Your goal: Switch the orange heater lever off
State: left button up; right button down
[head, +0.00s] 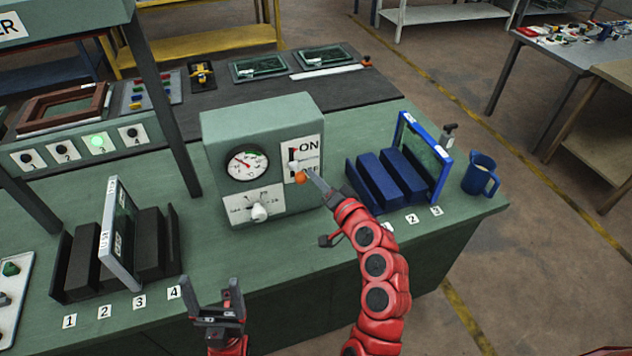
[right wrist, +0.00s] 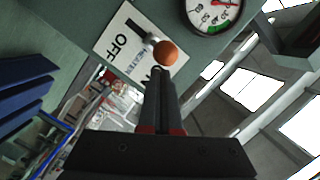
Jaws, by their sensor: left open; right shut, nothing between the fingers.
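The heater box (head: 262,110) is a grey-green box standing on the bench. Its lever has an orange ball knob (head: 299,177) and sits on a white ON/OFF label (head: 311,150) at the right of the front face. The knob also shows in the right wrist view (right wrist: 165,53), with the label's OFF (right wrist: 120,46) to its left. My right gripper (head: 311,171) is shut and empty, its tips close beside the knob. I cannot tell whether they touch it. The ON end is partly hidden in the wrist view. My left gripper (head: 218,300) is open and empty at the bench's front.
The box also carries a dial gauge (head: 246,164) and a white rotary knob (head: 259,211). A blue rack (head: 375,184) with a framed panel and a blue mug (head: 481,175) stand to the right. A black rack (head: 157,243) stands at the left. The green bench is clear before the box.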

jog(key=f+t+y+b, duration=0.1)
jog(key=b, duration=0.8)
jog(key=f+n+t+y+b, duration=0.1)
jog(key=f+t+b, duration=0.1)
jog(key=b, duration=0.8)
jog(key=f+t+y+b, duration=0.1)
jog(key=f+t+b, duration=0.1)
jog(key=b, duration=0.8)
jog(key=shift+s+d+f+n+y, duration=0.1)
jog(key=shift+s+f+n+y, duration=0.1)
jog(key=shift+s+n+y, duration=0.1)
